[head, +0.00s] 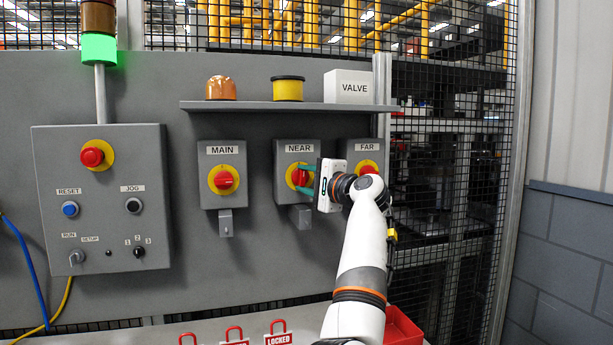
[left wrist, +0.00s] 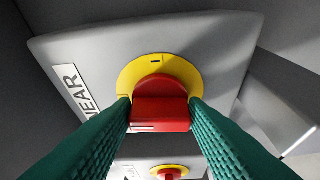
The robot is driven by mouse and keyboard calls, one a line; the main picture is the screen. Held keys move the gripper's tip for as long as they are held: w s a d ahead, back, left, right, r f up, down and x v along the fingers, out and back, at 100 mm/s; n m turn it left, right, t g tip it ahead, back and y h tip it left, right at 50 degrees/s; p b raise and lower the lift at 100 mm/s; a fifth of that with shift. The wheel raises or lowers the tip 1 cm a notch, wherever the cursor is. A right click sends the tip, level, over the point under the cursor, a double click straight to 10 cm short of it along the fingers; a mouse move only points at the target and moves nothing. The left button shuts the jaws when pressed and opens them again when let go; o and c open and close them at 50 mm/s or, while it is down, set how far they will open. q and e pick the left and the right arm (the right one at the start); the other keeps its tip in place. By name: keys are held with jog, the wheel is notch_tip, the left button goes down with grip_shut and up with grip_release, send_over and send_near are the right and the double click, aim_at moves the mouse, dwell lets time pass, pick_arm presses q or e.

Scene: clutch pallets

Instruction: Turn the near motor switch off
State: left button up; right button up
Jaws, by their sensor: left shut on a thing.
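The near motor switch (head: 296,152) is a grey box labelled NEAR with a red knob (head: 299,177) on a yellow disc. My left gripper (head: 304,181) reaches it from the right, and its green fingers are shut on the red knob. In the left wrist view the fingers press on both sides of the red knob (left wrist: 160,112). The yellow disc (left wrist: 158,67) shows a short dark mark at its top edge in that view. The gripper body partly hides the right side of the switch in the head view. My right gripper is out of view.
The MAIN switch (head: 221,160) stands to the left and the FAR switch (head: 363,150) close to the right, partly behind my wrist. A shelf (head: 250,106) with two lamps and a VALVE box (head: 348,87) runs above. Red padlocks and LOCKED tags (head: 278,336) lie below.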

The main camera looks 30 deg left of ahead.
pick_arm(q)
jog(key=shift+n, duration=0.6)
jog(key=o, duration=0.9)
jog(key=shift+s+d, duration=0.15)
jog(key=shift+d, duration=0.35)
jog(key=b+v, duration=0.2)
jog(key=v, duration=0.9)
jog(key=shift+r, duration=0.2)
